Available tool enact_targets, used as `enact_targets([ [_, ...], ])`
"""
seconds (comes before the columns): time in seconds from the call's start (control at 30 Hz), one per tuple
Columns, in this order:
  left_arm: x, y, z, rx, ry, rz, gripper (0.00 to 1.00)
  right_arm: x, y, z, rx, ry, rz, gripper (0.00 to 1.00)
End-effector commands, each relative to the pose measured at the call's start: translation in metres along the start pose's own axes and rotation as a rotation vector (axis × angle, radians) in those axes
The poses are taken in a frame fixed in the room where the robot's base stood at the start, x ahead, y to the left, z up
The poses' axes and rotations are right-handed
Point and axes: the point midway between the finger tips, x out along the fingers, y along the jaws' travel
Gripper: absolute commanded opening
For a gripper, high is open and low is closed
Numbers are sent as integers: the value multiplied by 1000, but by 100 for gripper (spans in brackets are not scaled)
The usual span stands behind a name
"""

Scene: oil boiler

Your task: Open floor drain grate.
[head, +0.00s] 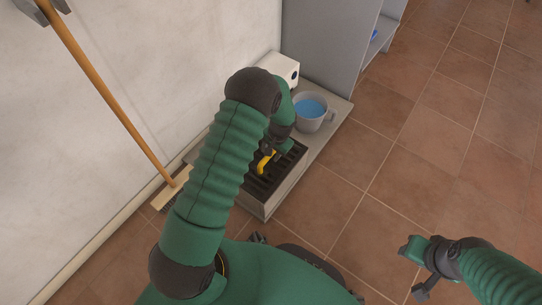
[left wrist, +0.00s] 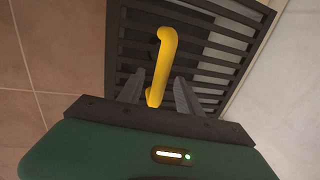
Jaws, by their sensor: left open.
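The dark slatted floor drain grate (head: 259,186) lies flat in a low grey surround beside the wall; it fills the upper part of the left wrist view (left wrist: 215,68). A yellow bar handle (head: 264,162) stands on it and also shows in the left wrist view (left wrist: 161,60). My left gripper (left wrist: 156,88) is open above the grate, with one finger on each side of the handle; I cannot tell whether they touch it. In the head view my left arm hides part of the grate. My right gripper (head: 412,268) is over bare floor at lower right, away from the grate; its jaws are unclear.
A grey mug of blue liquid (head: 311,110) and a white box (head: 281,68) stand just behind the grate. A grey cabinet (head: 325,45) rises behind them. A broom (head: 108,92) leans on the wall at left. The tiled floor at right is clear.

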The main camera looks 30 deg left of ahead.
Motion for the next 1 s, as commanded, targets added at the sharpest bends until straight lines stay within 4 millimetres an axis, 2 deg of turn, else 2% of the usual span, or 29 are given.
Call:
enact_targets([
  [0.27,3,0,0,0,0,0,41,1,0,0,0,0,0,36],
  [0.6,3,0,0,0,1,0,0,1,0,0,0,0,0,36],
  [1.0,3,0,0,0,1,0,0,1,0,0,0,0,0,36],
])
